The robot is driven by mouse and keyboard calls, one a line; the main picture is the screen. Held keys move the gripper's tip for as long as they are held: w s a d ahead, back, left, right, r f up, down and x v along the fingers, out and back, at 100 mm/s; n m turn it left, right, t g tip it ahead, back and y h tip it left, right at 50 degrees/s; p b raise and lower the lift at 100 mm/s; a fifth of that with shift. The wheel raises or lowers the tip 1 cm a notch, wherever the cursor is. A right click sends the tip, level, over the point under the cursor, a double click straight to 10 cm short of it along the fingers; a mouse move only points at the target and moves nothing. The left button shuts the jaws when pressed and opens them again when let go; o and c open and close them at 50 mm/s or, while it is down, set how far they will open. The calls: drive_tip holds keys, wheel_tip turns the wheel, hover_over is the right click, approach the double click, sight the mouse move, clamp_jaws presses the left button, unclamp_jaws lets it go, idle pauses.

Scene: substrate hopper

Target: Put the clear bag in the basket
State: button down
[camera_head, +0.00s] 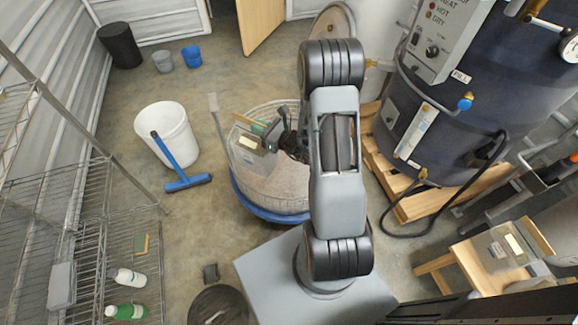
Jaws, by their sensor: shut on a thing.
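My gripper (271,134) is above the left part of a large, round, pale basket-like container (272,192) on a blue base. The gripper is shut on what looks like a clear bag (245,153) with a pale label, at its left side. The bag is over or inside the container's rim; I cannot tell whether it touches anything below. My arm hides the container's right side.
A white bucket (165,128) and a blue broom (185,176) stand left of the container. Wire shelving (75,215) lines the left. A dark tank (470,85) on a wooden pallet (425,203) is at the right. Floor between bucket and shelving is clear.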

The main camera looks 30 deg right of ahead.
drive_tip(key=d+f+b, duration=1)
drive_tip(key=f+b, duration=0.3)
drive_tip(key=b, duration=0.6)
drive_tip(key=w+f+b, duration=0.8)
drive_tip(key=w+f, duration=0.4)
drive_tip(key=w, duration=0.1)
drive_tip(key=shift+w+d+f+n+y, duration=0.25)
drive_tip(key=shift+d+f+n+y, duration=0.05)
drive_tip(key=shift+d, duration=0.05)
drive_tip(key=shift+f, duration=0.1)
drive_tip(key=c, duration=1.6)
unclamp_jaws()
drive_tip(key=shift+f, duration=0.2)
drive_tip(key=o, duration=0.4)
